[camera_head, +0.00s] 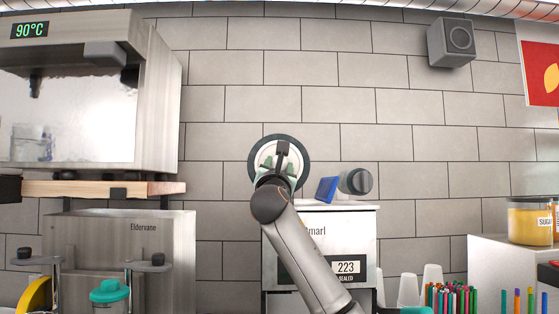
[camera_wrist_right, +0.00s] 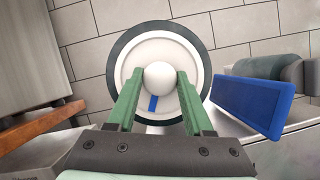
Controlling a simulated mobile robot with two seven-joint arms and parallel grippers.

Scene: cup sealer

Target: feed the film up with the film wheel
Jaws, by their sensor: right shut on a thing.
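The film wheel is a white disc with a dark green rim (camera_head: 254,150), standing on top of the white cup sealer (camera_head: 330,225). In the right wrist view the wheel (camera_wrist_right: 130,55) faces me, with a round white knob (camera_wrist_right: 159,76) at its middle and a short blue mark below the knob. My right gripper (camera_wrist_right: 160,90) has its green fingers shut on the knob, one on each side. In the head view my right gripper (camera_head: 277,168) covers the wheel's middle. My left gripper is in neither view.
A blue panel (camera_head: 327,189) and a grey round part (camera_head: 356,181) sit right of the wheel on the sealer. A steel machine (camera_head: 160,110) stands left. Cups (camera_head: 432,273) and coloured pens or straws (camera_head: 452,298) stand low right. The tiled wall is behind.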

